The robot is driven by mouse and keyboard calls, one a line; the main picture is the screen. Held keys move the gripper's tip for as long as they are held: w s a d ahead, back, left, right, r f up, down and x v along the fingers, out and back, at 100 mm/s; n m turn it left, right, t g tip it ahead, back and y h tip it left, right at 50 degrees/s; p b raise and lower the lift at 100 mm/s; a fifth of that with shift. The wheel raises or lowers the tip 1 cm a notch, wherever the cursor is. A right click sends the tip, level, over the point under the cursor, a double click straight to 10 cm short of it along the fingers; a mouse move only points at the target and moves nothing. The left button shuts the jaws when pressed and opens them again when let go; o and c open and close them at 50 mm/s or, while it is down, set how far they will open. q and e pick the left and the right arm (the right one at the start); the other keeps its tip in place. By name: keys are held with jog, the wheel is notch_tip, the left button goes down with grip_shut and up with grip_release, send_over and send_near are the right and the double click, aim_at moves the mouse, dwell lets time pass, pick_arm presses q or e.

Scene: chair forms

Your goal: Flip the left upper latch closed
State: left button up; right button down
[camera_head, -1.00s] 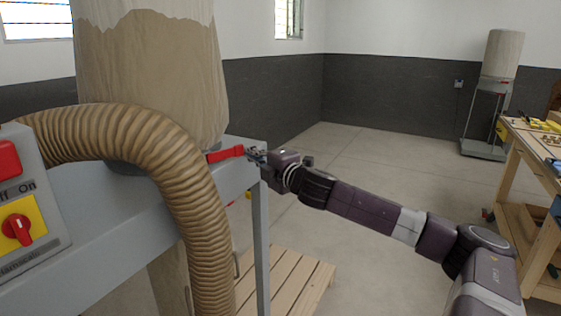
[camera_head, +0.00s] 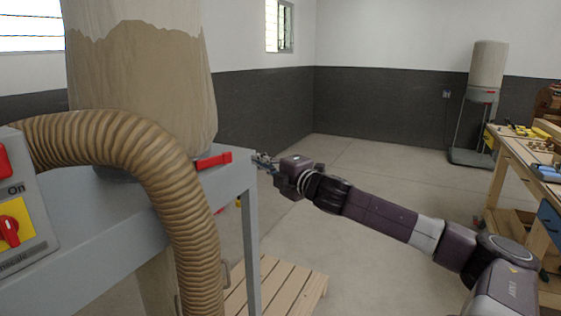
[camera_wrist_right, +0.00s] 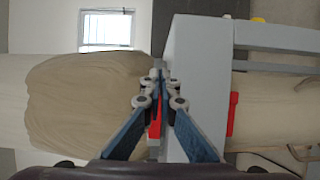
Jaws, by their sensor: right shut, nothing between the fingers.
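The red upper latch (camera_head: 214,160) lies at the base of the upper bag (camera_head: 150,75), on top of the grey dust collector frame (camera_head: 245,165). Its handle points right and slightly up in the head view. My right gripper (camera_head: 262,160) is shut and empty, just right of the latch with a small gap between them. In the right wrist view the shut fingertips (camera_wrist_right: 160,80) point along the frame, and they partly hide the red upper latch (camera_wrist_right: 154,124). A second red latch (camera_wrist_right: 232,113) shows on the lower side of the frame. My left gripper is not in view.
A ribbed brown hose (camera_head: 175,170) arches in front of the bag. A switch box (camera_head: 25,215) stands at the left edge. A wooden pallet (camera_head: 275,285) lies on the floor below.

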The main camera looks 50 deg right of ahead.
jog(key=s+d+p, duration=0.1)
jog(key=s+d, duration=0.1)
jog(key=s+d+p, duration=0.1)
jog(key=s, duration=0.1)
jog(key=shift+s+d, duration=0.15)
jog(key=shift+d, duration=0.2)
dwell(0.5)
